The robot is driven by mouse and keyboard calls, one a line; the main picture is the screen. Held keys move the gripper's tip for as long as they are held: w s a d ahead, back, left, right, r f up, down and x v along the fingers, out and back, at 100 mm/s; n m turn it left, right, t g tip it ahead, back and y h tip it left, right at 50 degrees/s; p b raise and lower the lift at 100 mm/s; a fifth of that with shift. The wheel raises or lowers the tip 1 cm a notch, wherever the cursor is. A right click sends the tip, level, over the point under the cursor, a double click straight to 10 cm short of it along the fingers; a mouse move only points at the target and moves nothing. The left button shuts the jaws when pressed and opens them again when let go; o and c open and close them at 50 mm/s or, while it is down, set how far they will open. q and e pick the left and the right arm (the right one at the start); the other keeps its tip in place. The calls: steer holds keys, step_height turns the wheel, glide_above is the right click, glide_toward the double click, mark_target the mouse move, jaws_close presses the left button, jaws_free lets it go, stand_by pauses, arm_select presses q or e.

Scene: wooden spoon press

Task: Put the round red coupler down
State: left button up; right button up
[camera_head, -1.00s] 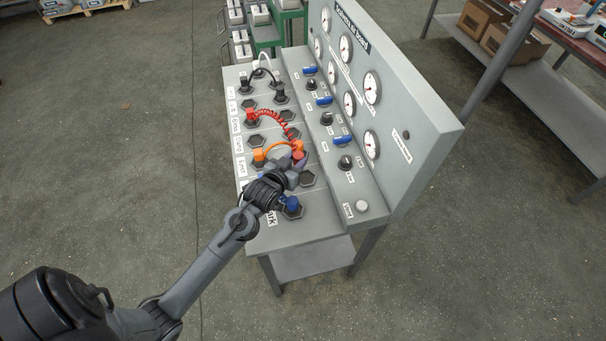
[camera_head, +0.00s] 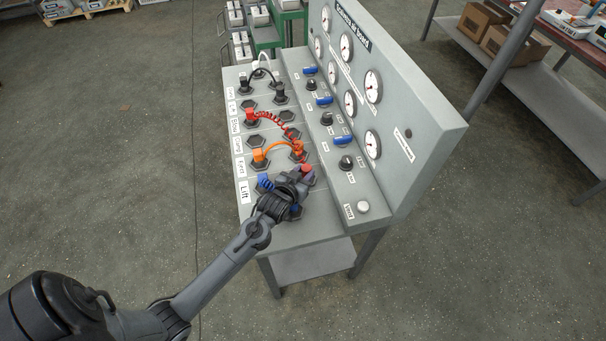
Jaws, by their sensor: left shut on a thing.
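The round red coupler (camera_head: 306,169) shows at the fingertips of my left gripper (camera_head: 302,178), over the right column of hexagonal sockets near the front of the board. My left gripper is shut on it and hides its lower part, so I cannot tell whether it touches a socket. A coiled red hose (camera_head: 270,119) runs from a red coupler (camera_head: 250,117) in the left column toward the right column. Its far end is hard to separate from the orange coupler (camera_head: 297,151). My right gripper is not in view.
An orange hose joins another orange coupler (camera_head: 259,158). A blue coupler (camera_head: 264,181) stands left of my gripper. Black couplers (camera_head: 279,92) are farther back. The panel with gauges (camera_head: 371,86) and blue levers (camera_head: 342,141) rises on the right. The board's front ledge is clear.

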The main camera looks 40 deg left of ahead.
arm_select(q)
steer(key=shift+f, duration=0.1)
steer(key=o, duration=1.1)
